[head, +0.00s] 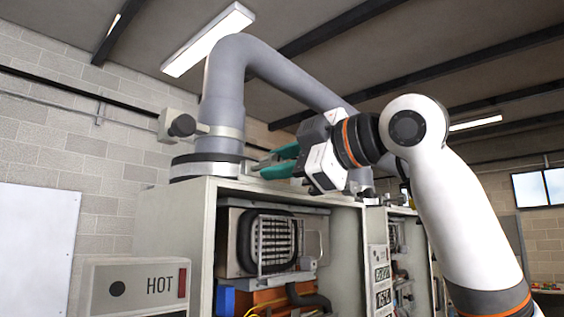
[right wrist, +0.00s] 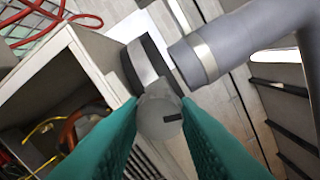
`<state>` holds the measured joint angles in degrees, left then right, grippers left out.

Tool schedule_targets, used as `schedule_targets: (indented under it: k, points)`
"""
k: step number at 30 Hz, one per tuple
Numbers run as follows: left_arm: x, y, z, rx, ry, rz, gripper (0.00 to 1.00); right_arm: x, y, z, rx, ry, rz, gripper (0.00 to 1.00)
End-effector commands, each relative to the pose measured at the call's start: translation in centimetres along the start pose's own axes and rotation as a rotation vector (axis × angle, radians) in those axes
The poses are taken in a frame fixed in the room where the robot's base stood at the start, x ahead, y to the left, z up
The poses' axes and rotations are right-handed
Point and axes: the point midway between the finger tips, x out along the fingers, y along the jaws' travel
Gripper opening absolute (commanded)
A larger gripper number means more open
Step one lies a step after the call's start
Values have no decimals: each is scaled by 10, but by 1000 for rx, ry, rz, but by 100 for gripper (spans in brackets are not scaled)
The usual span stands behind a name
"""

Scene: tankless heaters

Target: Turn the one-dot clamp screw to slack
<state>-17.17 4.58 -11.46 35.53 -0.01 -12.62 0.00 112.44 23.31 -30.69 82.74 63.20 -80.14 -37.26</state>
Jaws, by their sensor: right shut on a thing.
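A grey flue pipe (head: 222,95) rises from the heater cabinet top and bends right. A dark clamp band (head: 212,158) circles its base. My right gripper (head: 268,163) reaches in from the right, just right of this band, above the cabinet. In the right wrist view its teal fingers (right wrist: 160,125) are on either side of a round grey clamp screw head (right wrist: 158,110), shut on it. The head carries a short dark mark, lying roughly level in that view. The dark band (right wrist: 142,68) is just beyond it. I cannot make out any dots. My left gripper is not in view.
The open heater cabinet (head: 340,212) is below the gripper, with a black coil and pipes inside. A box with a dark knob (head: 181,125) is beside the pipe. A HOT panel (head: 135,287) stands at lower left. Another cabinet is at right.

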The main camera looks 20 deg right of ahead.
Motion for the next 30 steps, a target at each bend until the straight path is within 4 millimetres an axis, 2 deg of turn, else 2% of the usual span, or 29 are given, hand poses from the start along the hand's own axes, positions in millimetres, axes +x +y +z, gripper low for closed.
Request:
schedule_targets:
  k: [9,23,24,27,30]
  points:
    - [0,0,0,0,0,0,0,0,0,1,-95,3,-1,5]
    - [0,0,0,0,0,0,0,0,0,1,-107,3,0,5]
    - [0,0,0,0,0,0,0,0,0,1,-107,3,0,31]
    - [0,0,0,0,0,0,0,0,0,0,-107,3,0,48]
    - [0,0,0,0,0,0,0,0,0,0,-106,4,0,50]
